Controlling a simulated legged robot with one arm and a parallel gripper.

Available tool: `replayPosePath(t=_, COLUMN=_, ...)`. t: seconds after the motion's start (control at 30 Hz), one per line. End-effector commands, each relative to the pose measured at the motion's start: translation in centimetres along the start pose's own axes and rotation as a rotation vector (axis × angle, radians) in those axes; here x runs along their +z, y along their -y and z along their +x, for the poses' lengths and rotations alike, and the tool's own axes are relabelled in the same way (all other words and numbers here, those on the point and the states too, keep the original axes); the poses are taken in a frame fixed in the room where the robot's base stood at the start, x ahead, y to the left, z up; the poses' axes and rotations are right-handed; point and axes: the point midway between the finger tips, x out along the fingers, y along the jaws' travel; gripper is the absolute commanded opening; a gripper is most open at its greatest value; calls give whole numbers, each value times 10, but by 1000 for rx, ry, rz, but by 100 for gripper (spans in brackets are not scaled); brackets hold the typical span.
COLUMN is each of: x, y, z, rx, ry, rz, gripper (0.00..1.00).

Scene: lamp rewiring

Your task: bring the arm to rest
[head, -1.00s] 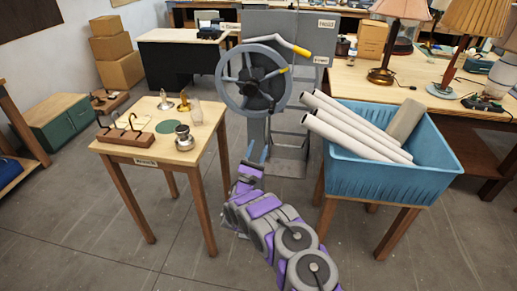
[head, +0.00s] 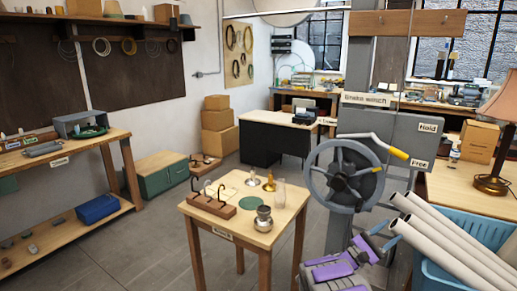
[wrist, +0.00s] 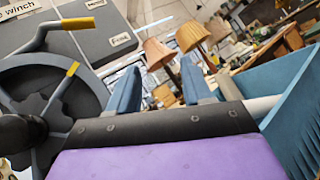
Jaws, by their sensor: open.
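My gripper (head: 386,234) is at the lower right of the head view, below the winch wheel and just left of the blue tub. In the wrist view its two blue fingers (wrist: 162,88) stand wide apart with nothing between them. My purple and grey arm comes up from the bottom edge of the head view, only partly in frame. The brake winch (head: 343,176) has a dark handwheel and a yellow-tipped lever (head: 397,153), which points toward the Free label. It fills the left of the wrist view (wrist: 60,110).
The blue tub (head: 440,279) with several pale tubes (head: 455,240) is close on the right. A small wooden table (head: 228,222) with hooks and small metal parts stands left of the arm. A shelf bench (head: 80,150) is farther left. Floor (head: 150,255) is open between them.

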Motion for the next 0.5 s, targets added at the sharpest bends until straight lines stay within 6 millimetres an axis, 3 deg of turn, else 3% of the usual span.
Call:
replayPosePath(t=0.03, x=19, y=8, z=14, rx=-54, ry=5, rz=-3, gripper=50)
replayPosePath(t=0.23, x=81, y=57, z=43, rx=-289, ry=-3, rz=-18, gripper=50)
replayPosePath(t=0.5, x=158, y=132, z=44, rx=-625, ry=-52, rz=11, gripper=50)
